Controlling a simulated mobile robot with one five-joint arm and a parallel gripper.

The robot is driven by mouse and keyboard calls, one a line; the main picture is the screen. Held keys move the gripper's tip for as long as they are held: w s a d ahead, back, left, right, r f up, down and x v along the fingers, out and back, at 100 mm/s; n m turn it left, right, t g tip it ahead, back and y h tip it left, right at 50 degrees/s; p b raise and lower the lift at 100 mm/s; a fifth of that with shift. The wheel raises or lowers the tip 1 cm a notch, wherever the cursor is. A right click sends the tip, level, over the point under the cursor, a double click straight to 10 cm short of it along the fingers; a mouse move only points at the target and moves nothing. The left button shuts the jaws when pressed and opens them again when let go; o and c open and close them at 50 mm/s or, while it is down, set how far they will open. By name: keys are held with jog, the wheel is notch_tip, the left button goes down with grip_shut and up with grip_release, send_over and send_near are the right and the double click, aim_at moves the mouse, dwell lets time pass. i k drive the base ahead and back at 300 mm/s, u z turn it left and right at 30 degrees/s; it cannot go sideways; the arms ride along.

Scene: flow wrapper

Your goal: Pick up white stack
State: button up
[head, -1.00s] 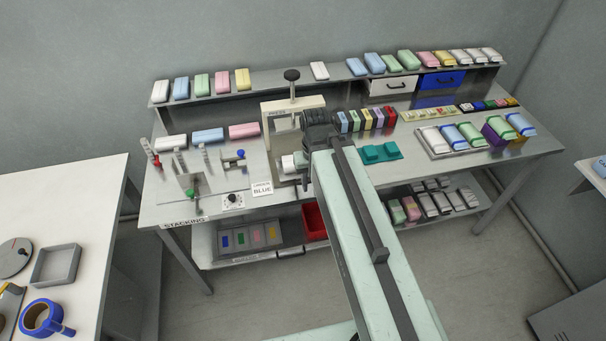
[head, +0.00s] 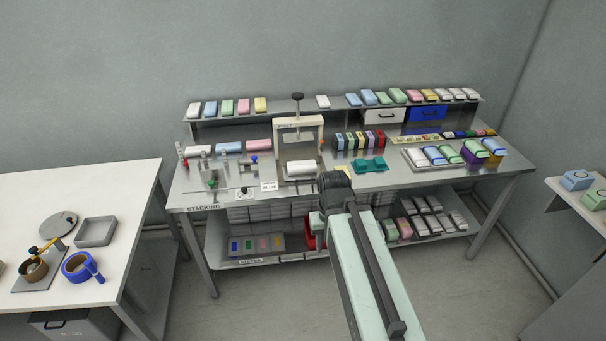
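A white stack (head: 300,168) lies on its side in the open frame of the press (head: 300,126), on the press bed. Other white stacks are in view: one on the bench at the left (head: 199,151), and some on the upper shelf, such as one above the press (head: 323,102). My gripper (head: 334,181) is at the dark far end of my arm, in front of the bench edge, just right of and below the press in the picture. Its fingers are hidden behind the wrist, so I cannot see whether it is open or holds anything.
The stacking bench (head: 372,184) has a teal holder (head: 370,165), a row of coloured packs and a tray of stacks at the right. A lower shelf holds bins. A white table (head: 130,190) stands at the left. The floor in front is clear.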

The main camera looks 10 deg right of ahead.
aim_at(306, 167)
jog(key=u, duration=0.2)
jog(key=i, duration=1)
jog(key=u, duration=0.7)
jog(key=i, duration=0.95)
jog(key=u, duration=0.65)
jog(key=k, duration=0.8)
jog(key=u, duration=0.3)
jog(key=i, duration=0.7)
jog(key=z, duration=0.2)
jog(key=k, duration=0.85)
jog(key=u, duration=0.15)
jog(key=i, duration=0.95)
jog(key=z, duration=0.1)
